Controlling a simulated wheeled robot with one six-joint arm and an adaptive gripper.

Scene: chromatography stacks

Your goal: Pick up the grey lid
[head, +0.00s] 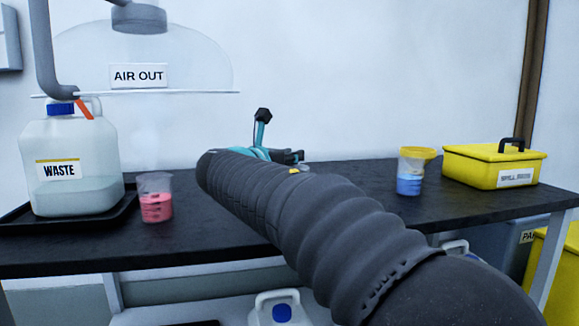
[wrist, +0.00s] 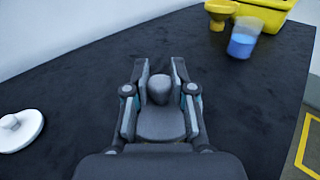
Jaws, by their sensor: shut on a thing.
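The grey lid (wrist: 160,124) is a dark grey disc with a rounded knob, seen in the wrist view between my fingers. My gripper (wrist: 159,78) is shut on it, with one finger on each side of the knob. Whether the lid rests on the black bench or is just above it, I cannot tell. In the head view my gripper (head: 291,156) shows only in part beyond my arm, and the grey lid is hidden there.
A white lid (wrist: 19,131) lies on the bench at left. A waste jug (head: 72,165) and a beaker of pink liquid (head: 155,205) stand at left. A blue-filled beaker (head: 409,185) with a yellow funnel (head: 417,153) and a yellow box (head: 490,165) stand at right.

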